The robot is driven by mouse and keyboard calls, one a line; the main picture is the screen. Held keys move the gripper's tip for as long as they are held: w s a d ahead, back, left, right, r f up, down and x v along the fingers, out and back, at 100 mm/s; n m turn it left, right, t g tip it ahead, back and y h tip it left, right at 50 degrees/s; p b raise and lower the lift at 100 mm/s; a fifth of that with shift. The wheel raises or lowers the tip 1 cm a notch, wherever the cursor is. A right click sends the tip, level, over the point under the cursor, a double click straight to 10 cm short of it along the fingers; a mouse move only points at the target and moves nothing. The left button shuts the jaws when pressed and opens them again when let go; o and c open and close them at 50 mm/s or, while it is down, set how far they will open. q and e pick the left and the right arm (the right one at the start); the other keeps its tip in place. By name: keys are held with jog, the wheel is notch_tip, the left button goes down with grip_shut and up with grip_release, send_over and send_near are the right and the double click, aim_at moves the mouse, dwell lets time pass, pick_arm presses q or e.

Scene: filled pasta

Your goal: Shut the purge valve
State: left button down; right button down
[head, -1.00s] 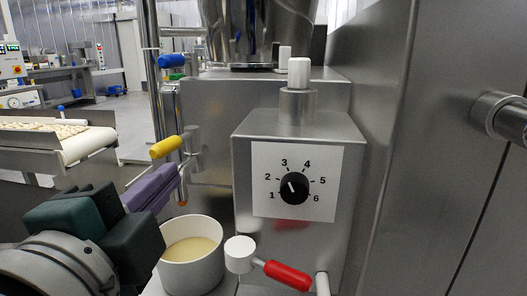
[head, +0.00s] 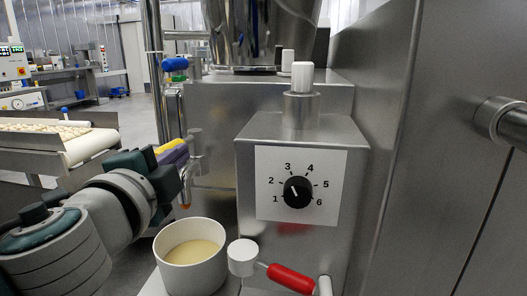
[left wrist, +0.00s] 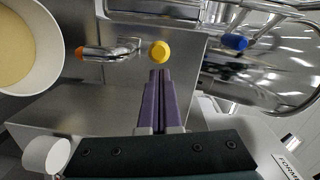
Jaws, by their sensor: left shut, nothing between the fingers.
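A yellow-handled valve (head: 170,146) sits on a metal fitting with a downturned, orange-tipped spout (head: 185,190) above a white bucket (head: 190,275) of pale liquid. No label shows which valve is the purge valve. My left gripper (head: 177,156) has purple fingers, shut and empty, right at the yellow handle and partly covering it. In the left wrist view the yellow handle (left wrist: 160,52) shows end-on, just beyond the shut fingertips (left wrist: 160,75). I cannot tell whether they touch. The spout (left wrist: 110,51) lies left of it there. My right gripper is out of view.
A blue-handled valve (head: 175,64) is on the upright pipe above. A metal box with a numbered dial (head: 297,192) stands right of the bucket. A red lever (head: 291,278) with a white knob (head: 242,257) sits low in front. A conveyor (head: 80,148) is at the left.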

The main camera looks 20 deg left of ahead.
pick_arm(q)
jog(key=shift+s+a, duration=0.1)
jog(key=shift+a, duration=0.15)
dwell(0.3)
jog(key=shift+a+m+h, duration=0.25)
jog(key=shift+m+h, duration=0.15)
jog(key=shift+h, duration=0.1)
